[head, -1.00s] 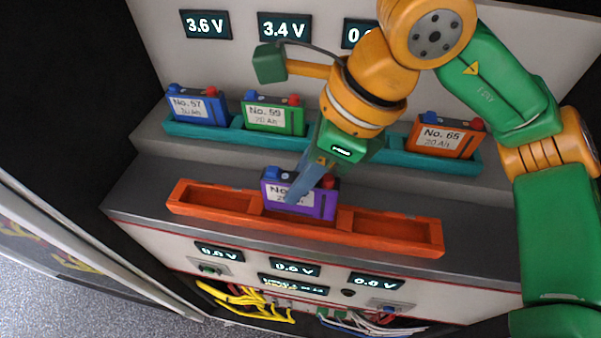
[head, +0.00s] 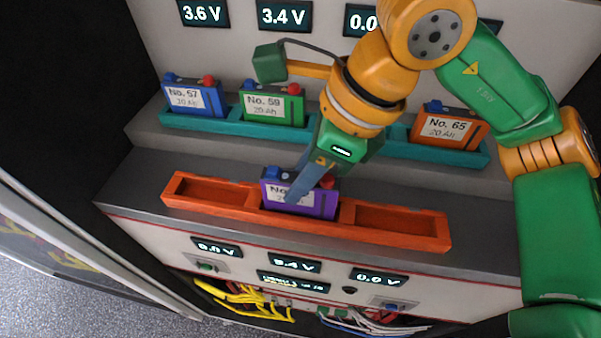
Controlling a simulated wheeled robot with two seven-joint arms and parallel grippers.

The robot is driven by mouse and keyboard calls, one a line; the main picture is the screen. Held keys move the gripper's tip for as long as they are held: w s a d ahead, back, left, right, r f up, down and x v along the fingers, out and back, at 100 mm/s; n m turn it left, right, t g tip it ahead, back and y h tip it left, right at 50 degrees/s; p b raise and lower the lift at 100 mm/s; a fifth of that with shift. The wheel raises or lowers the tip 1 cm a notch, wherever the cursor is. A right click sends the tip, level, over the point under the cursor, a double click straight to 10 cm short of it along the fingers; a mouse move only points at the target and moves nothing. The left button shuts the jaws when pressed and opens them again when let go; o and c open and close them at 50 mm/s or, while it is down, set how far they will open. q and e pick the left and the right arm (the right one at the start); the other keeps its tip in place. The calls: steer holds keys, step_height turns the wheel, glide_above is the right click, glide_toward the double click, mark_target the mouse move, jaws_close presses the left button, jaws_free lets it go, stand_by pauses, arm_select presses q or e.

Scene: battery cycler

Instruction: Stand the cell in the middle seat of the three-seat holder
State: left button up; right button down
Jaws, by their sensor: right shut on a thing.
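The purple cell (head: 322,203) stands upright in the middle seat of the orange three-seat holder (head: 398,232). It has a white label, a blue terminal and a red terminal. My right gripper (head: 300,192) comes down from above and is shut on the purple cell; a finger covers part of the label. The left and right seats of the holder are empty. My left gripper is not in view.
A teal holder (head: 220,126) on the shelf behind bears a blue cell (head: 193,98), a green cell (head: 272,106) and an orange cell (head: 448,128). Displays line the back wall and front panel. Yellow cables (head: 245,300) hang below.

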steer(key=shift+f+b, duration=0.3)
stand_by(0.4)
steer(key=c, duration=0.6)
jaws_free()
steer(key=v, duration=0.7)
steer(key=shift+s+r, duration=0.1)
